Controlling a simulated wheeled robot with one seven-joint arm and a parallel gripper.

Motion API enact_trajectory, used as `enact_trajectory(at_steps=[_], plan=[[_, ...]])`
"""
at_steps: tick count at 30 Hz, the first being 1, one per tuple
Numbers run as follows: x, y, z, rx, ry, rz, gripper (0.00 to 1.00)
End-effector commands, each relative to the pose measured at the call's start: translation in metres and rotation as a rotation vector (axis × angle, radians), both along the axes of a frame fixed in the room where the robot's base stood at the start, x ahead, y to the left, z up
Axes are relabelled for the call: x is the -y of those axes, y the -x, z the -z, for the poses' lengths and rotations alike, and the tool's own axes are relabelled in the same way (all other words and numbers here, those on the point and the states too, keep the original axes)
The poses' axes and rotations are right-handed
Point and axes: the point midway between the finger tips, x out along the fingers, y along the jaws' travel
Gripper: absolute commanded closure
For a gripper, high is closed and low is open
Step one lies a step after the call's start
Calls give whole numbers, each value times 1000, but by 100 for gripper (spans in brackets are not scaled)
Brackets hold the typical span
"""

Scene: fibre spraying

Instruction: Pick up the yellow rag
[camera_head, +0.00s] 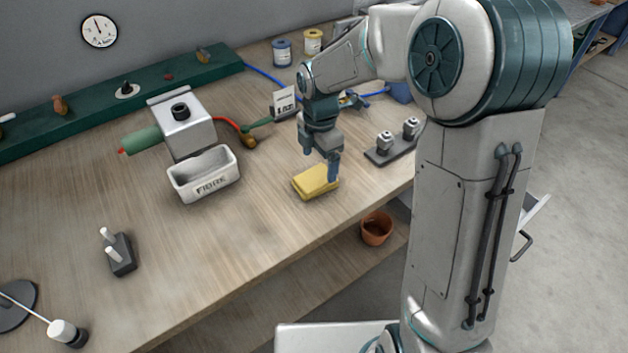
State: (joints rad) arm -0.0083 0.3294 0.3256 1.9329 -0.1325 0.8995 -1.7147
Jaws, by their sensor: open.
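The yellow rag (313,184) lies folded on the wooden workbench (255,245), near its front edge. My gripper (322,168) points down right over the rag, with its fingers apart. One finger reaches down at the rag's right side, and the other is above its back part. I cannot tell whether the fingers touch the rag. Nothing shows between them other than the rag below.
A white box marked FIBRE (204,175) stands left of the rag, before a grey machine (184,125). A dark holder with two metal pieces (390,150) is to the right. A brown pot (376,229) sits lower, beyond the bench edge.

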Motion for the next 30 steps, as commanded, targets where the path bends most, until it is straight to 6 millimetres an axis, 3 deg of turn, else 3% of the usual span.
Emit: enact_trajectory(at_steps=[12,20,26,30], plan=[[-3,6,50,-3,1,0,16],[-3,6,53,0,0,1,16],[-3,6,53,0,0,1,65],[-3,6,53,0,0,1,65]])
